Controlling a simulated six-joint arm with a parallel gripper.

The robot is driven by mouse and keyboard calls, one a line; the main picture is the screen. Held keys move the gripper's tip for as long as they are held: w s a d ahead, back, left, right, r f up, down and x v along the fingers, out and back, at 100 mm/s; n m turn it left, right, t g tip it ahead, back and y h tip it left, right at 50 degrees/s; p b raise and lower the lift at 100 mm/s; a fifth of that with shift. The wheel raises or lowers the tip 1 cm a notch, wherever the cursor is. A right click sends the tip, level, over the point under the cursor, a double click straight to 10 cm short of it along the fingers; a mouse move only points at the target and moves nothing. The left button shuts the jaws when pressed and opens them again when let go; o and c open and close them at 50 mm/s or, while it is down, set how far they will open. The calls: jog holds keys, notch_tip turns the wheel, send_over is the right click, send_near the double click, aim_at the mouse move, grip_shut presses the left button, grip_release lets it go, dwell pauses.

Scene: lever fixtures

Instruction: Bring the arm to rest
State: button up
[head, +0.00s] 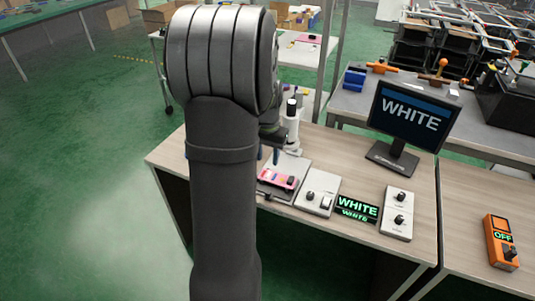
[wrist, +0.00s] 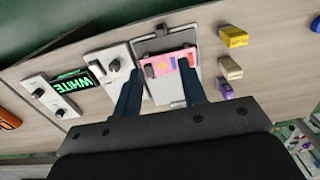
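My arm fills the left-centre of the head view and hides most of my gripper; a bit of blue finger (head: 276,156) shows beside it. In the wrist view my gripper (wrist: 160,72) has its two dark blue fingers spread apart with nothing held between them. Beyond the fingertips is a grey fixture plate (wrist: 162,90) with a pink panel (wrist: 160,66) and a black knob on it. The pink panel (head: 278,178) also shows just right of my arm in the head view. I cannot tell how far the fingertips are above it.
A switch plate (head: 317,191), a green "WHITE" display (head: 358,207) and a two-knob plate (head: 397,213) stand to the right. A monitor (head: 408,114) reads "WHITE". An orange box (head: 501,243) reads "OFF". Yellow (wrist: 233,36), beige (wrist: 230,68) and purple (wrist: 226,91) blocks lie near the fixtures.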

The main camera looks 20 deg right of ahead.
jog(key=shift+r, duration=0.25)
jog(key=shift+f, duration=0.1)
notch_tip(320, 180, down, 17)
jog(key=shift+f, duration=0.1)
jog(key=shift+d, duration=0.1)
dwell(0.6)
dwell(0.4)
